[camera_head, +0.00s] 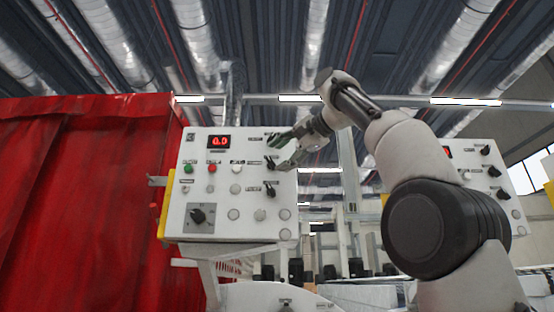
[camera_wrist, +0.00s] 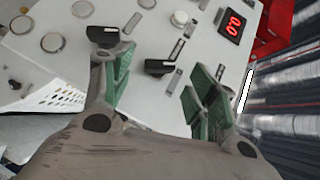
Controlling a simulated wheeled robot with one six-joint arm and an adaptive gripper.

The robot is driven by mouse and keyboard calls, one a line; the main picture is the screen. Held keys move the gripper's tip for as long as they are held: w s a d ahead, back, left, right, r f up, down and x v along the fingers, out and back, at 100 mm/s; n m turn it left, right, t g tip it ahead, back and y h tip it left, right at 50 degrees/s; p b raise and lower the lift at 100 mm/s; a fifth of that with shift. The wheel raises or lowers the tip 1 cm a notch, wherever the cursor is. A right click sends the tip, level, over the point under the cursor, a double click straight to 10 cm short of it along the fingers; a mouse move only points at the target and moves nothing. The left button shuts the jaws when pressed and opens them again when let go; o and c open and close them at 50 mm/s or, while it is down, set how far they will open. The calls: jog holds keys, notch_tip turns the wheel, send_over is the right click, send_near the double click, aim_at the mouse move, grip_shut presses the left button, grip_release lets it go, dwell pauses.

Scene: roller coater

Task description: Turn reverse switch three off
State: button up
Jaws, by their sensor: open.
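A white control panel (camera_head: 215,190) has a column of black rotary switches along its right side; the labels are too small to read, so I cannot tell which one is reverse switch three. My gripper (camera_head: 277,153) is open in front of the panel's upper right part. In the wrist view, the middle black switch (camera_wrist: 158,67) shows between the open green-padded fingers of my gripper (camera_wrist: 160,85), with no clear contact. The lower black switch (camera_wrist: 103,35) is beside the left finger; it also shows in the head view (camera_head: 270,190). The right finger partly hides the panel's upper area.
The panel has a red 0.0 display (camera_head: 218,141), a green button (camera_head: 188,168), a red button (camera_head: 212,168) and a large selector (camera_head: 203,214). A red curtain (camera_head: 80,200) hangs at the left. A second panel (camera_head: 478,170) stands behind my arm at the right.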

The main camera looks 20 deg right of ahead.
jog(key=v, duration=0.9)
jog(key=shift+s, duration=0.1)
